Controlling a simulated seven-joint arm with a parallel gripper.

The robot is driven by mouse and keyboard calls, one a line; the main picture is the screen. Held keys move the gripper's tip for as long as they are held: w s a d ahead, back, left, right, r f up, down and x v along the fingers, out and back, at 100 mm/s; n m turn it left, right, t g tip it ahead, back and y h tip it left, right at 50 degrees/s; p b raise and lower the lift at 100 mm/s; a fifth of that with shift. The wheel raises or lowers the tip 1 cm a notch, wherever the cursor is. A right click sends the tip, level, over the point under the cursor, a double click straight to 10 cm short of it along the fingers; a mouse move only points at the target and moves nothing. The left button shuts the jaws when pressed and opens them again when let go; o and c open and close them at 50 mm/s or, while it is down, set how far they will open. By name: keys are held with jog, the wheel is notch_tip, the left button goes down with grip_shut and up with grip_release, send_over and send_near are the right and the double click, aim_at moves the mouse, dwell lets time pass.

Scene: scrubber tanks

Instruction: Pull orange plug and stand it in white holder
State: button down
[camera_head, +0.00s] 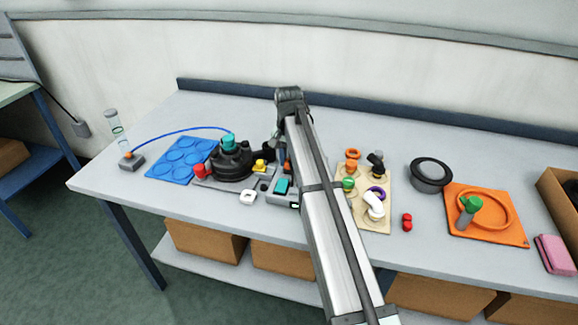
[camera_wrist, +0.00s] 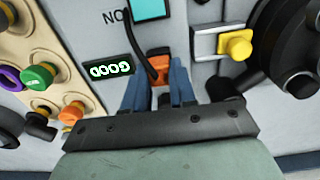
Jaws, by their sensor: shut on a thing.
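The orange plug (camera_wrist: 158,62) is between the two blue fingers of my gripper (camera_wrist: 159,82) in the wrist view, with a black cable running up from it. My gripper is shut on it. The plug is at the grey panel; I cannot tell whether it is still seated there. In the head view, a bit of orange (camera_head: 287,166) shows beside my arm, which hides most of the gripper area. A small white block with an opening, likely the white holder (camera_head: 248,197), sits on the table at the panel's front left. I cannot make it out in the wrist view.
A beige board (camera_head: 378,222) with several coloured fittings lies to the right. Bare table lies in front of the holder.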

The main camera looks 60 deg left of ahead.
aim_at(288, 161)
jog(key=shift+r, duration=0.25)
jog(key=shift+r, duration=2.25)
jog(key=s+d, duration=0.1)
jog(key=s, duration=1.4)
jog(key=shift+d, duration=0.25)
jog(key=shift+f, duration=0.1)
jog(key=shift+f, duration=3.3)
jog(key=shift+f, duration=0.15)
jog(key=shift+f, duration=0.85)
